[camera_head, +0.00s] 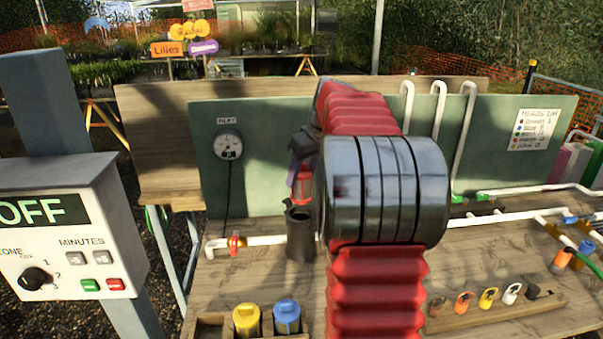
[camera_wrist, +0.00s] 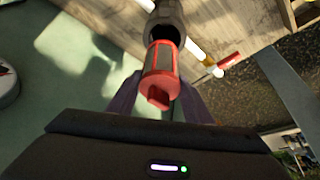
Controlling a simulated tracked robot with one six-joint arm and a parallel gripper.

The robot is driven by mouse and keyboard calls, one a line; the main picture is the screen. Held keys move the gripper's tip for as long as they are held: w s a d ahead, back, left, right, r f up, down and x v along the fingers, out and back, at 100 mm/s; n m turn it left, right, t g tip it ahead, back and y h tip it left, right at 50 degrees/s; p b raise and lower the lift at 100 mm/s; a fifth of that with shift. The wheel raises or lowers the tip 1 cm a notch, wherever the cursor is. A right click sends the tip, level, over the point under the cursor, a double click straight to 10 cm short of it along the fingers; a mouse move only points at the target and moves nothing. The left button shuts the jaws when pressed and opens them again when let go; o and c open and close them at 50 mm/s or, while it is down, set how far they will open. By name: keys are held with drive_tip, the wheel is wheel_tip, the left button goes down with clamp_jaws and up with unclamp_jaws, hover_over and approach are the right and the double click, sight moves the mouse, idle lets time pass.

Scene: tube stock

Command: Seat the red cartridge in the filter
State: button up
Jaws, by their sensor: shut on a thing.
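The red cartridge (camera_head: 303,184) has a grey mesh side and hangs just above the dark filter housing (camera_head: 300,236) in the head view. My gripper (camera_head: 292,177) is shut on the cartridge, with its purple fingers at either side. In the wrist view the cartridge (camera_wrist: 161,72) is between the fingers, its far end pointing at the open mouth of the housing (camera_wrist: 166,22). From this angle I cannot tell whether its tip is inside the mouth. My red and silver arm hides part of the bench to the right.
A white pipe with a red valve (camera_head: 236,242) joins the housing's left side. A round gauge (camera_head: 228,146) is on the green back panel. Yellow (camera_head: 246,319) and blue (camera_head: 287,315) cartridges stand in a wooden rack in front. A control box (camera_head: 70,230) stands at left.

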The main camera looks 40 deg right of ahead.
sight(302, 191)
drive_tip(key=shift+f, duration=2.75)
drive_tip(key=shift+f, duration=2.1)
